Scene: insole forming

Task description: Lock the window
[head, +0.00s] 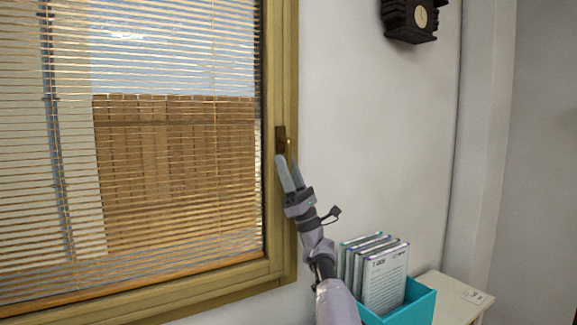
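The window (282,60) has a yellow-brown frame and fills the left of the head view. Its dark handle (281,138) sits on the right side of the frame, with a small gold spot on it. My gripper (288,162) reaches up from below, its two grey fingertips right at the lower end of the handle. A narrow gap shows between the fingers. The lower part of the handle is hidden by the fingers, and I cannot tell whether they touch it or hold it.
Slatted blinds (160,160) cover the glass. A dark clock (410,18) hangs above.

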